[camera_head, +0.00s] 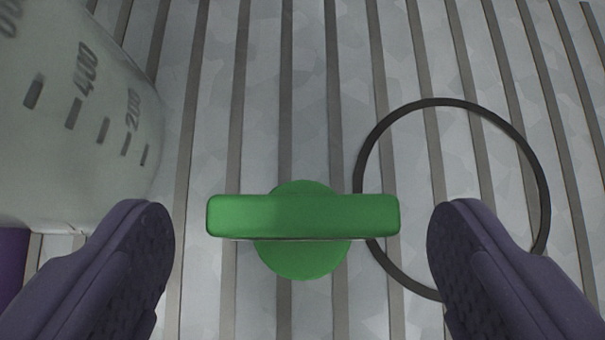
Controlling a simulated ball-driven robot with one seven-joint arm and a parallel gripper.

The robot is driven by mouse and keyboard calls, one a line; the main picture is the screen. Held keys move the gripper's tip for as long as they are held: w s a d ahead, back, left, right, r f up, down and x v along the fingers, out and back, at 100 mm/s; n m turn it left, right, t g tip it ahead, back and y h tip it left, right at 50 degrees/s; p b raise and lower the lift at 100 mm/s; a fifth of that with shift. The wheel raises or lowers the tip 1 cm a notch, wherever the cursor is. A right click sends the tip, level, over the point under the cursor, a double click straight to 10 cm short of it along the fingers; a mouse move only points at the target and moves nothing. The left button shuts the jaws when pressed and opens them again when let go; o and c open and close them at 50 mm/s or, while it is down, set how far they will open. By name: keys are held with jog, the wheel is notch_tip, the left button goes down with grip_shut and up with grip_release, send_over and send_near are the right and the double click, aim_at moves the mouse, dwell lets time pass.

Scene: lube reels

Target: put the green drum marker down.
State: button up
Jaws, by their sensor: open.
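The green drum marker (303,216) is in the middle of the camera_head view. It has a flat bar-shaped top over a round green base (303,263), and it appears to stand upright on the ribbed metal surface. My gripper (302,240) is open, with one purple finger to the left of the marker and one to the right. A clear gap shows between each finger and the ends of the bar. Neither finger touches it.
A pale measuring container (85,130) with printed graduations stands at the left, close to my left finger. A thin dark ring (448,101) lies on the ribbed surface (310,90) at the right, partly behind the bar's end and my right finger. The surface beyond the marker is clear.

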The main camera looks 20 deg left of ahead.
jog(key=f, duration=0.1)
jog(key=w+f+b, duration=0.1)
jog(key=f, duration=0.1)
jog(key=shift+w+a, duration=0.25)
jog(key=shift+w, duration=0.05)
jog(key=shift+w+a+f, duration=0.1)
jog(key=shift+w, duration=0.15)
jog(key=c, duration=1.1)
